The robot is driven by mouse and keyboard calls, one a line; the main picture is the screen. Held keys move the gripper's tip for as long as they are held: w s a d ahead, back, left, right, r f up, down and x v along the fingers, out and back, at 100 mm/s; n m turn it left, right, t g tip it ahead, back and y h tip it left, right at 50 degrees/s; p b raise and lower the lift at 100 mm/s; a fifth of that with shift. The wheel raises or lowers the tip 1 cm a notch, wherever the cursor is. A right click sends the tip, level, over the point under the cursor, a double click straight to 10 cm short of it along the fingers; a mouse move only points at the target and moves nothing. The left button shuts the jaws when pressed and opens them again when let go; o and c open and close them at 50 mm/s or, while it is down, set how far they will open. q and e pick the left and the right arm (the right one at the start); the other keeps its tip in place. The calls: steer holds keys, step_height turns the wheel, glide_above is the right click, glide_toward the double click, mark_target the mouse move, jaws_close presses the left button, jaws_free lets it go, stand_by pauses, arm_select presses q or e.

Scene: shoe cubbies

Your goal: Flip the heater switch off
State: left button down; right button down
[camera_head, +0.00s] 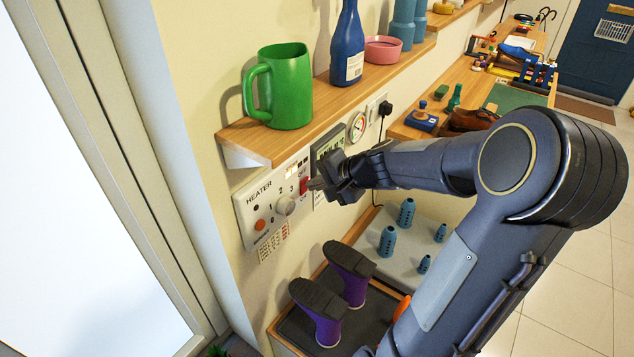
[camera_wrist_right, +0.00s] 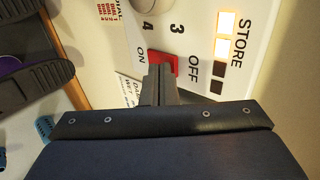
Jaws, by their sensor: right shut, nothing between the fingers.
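The white heater panel (camera_head: 265,200) is on the wall under the shelf, with a grey dial (camera_head: 285,205) and an orange button (camera_head: 260,224). Its red switch (camera_head: 305,186) is at the right end. In the wrist view the red switch (camera_wrist_right: 165,64) sits between the labels ON and OFF, partly hidden by my fingers. My right gripper (camera_head: 316,184) is shut and empty, its fingertips (camera_wrist_right: 159,72) right at the switch. I cannot tell whether they touch it, or which way the switch is tipped. My left gripper is not in view.
Above the panel, a wooden shelf (camera_head: 255,138) carries a green mug (camera_head: 285,88), a blue bottle (camera_head: 347,50) and a pink bowl (camera_head: 382,50). Purple boots (camera_head: 322,325) stand upside down on a dark mat below. Two STORE lights (camera_wrist_right: 225,32) are lit.

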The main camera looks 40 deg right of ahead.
steer(key=shift+w+r, duration=0.1)
steer(key=shift+w, duration=0.15)
steer(key=shift+r, duration=0.1)
steer(key=shift+a+r+p, duration=0.1)
steer(key=shift+r+p, duration=0.5)
steer(key=shift+r, duration=0.15)
